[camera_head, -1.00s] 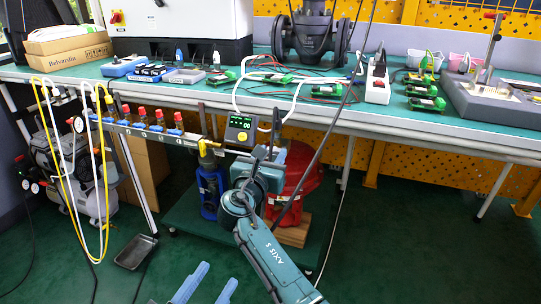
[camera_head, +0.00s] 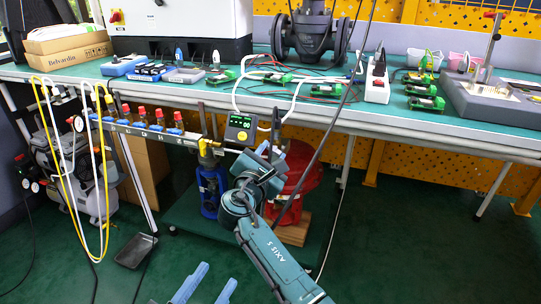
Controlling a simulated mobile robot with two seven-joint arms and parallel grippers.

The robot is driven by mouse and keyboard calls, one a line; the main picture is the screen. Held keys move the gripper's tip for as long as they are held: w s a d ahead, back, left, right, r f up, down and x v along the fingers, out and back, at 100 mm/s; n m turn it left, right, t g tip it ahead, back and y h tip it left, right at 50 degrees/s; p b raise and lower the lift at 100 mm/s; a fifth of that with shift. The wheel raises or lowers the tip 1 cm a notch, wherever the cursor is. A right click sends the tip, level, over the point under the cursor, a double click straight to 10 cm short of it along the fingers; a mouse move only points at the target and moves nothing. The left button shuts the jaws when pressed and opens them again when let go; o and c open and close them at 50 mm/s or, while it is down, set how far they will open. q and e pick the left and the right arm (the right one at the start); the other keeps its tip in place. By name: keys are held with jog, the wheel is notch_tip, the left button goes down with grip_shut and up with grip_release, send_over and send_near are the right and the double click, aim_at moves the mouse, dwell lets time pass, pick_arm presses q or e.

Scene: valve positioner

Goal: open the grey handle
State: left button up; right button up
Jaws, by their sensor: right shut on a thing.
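The grey handle (camera_head: 276,122) is a dark, narrow upright piece just right of the small digital display unit, below the front edge of the bench. My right gripper (camera_head: 271,150) reaches up to it from below, with its light blue fingers at the handle's lower part. It is shut on the handle, and the contact is partly hidden by the gripper. My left gripper (camera_head: 208,288) shows only as two light blue fingers at the bottom edge. They are well apart with nothing between them.
A display unit (camera_head: 240,129) sits at the end of a pipe manifold (camera_head: 150,131) with red and blue fittings. A blue bottle (camera_head: 209,190) and a red object (camera_head: 297,172) stand beneath. A thin dark cable crosses in front of the bench. The floor at right is clear.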

pick_arm(q)
jog(key=shift+d, duration=0.1)
pick_arm(e)
jog(key=shift+m, duration=0.5)
jog(key=o, duration=1)
pick_arm(q)
jog(key=shift+r, duration=0.1)
